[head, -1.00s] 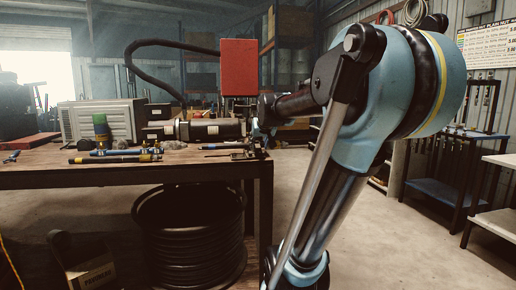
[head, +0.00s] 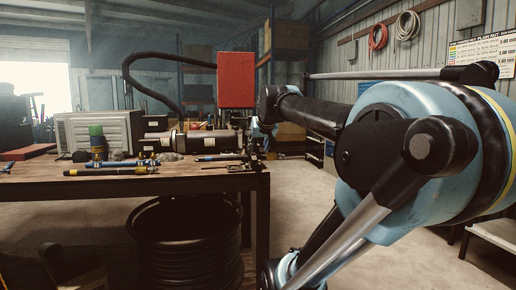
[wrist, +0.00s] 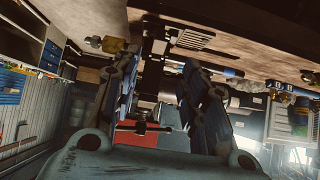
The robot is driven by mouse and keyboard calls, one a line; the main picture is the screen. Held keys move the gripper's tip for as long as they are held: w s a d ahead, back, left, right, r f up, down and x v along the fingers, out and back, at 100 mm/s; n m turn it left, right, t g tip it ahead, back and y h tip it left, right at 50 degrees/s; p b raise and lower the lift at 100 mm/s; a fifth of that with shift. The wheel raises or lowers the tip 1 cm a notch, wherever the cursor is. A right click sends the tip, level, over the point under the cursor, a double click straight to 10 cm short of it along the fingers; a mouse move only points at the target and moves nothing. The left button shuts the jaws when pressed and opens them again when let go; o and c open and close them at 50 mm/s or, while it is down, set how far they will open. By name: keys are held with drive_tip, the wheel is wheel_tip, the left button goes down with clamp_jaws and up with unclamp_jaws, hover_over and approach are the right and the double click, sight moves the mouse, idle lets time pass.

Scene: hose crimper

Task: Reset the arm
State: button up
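My arm (head: 400,150) bends across the right half of the head view, its large light-blue joint close to the camera. My gripper (wrist: 160,62) shows in the wrist view with its two dark fingers spread apart. I see nothing clearly held between them. In the head view the gripper is small and partly hidden, by the right end of the workbench (head: 200,187). The crimper's red box (head: 236,80) stands just behind it. A red part, likely that same box, shows between the fingers low in the wrist view.
A black hose reel (head: 185,240) sits beneath. The floor right of the bench is clear.

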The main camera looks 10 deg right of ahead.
drive_tip(key=shift+f, duration=0.1)
drive_tip(key=s+f+g, duration=0.4)
drive_tip(key=s+f, duration=0.8)
drive_tip(key=f, duration=0.4)
drive_tip(key=s+f+g, duration=0.4)
drive_tip(key=s+f, duration=0.9)
drive_tip(key=f, duration=0.3)
drive_tip(key=shift+f, duration=0.3)
drive_tip(key=shift+w+f, duration=0.2)
drive_tip(key=shift+w, duration=0.25)
drive_tip(key=shift+c, duration=0.4)
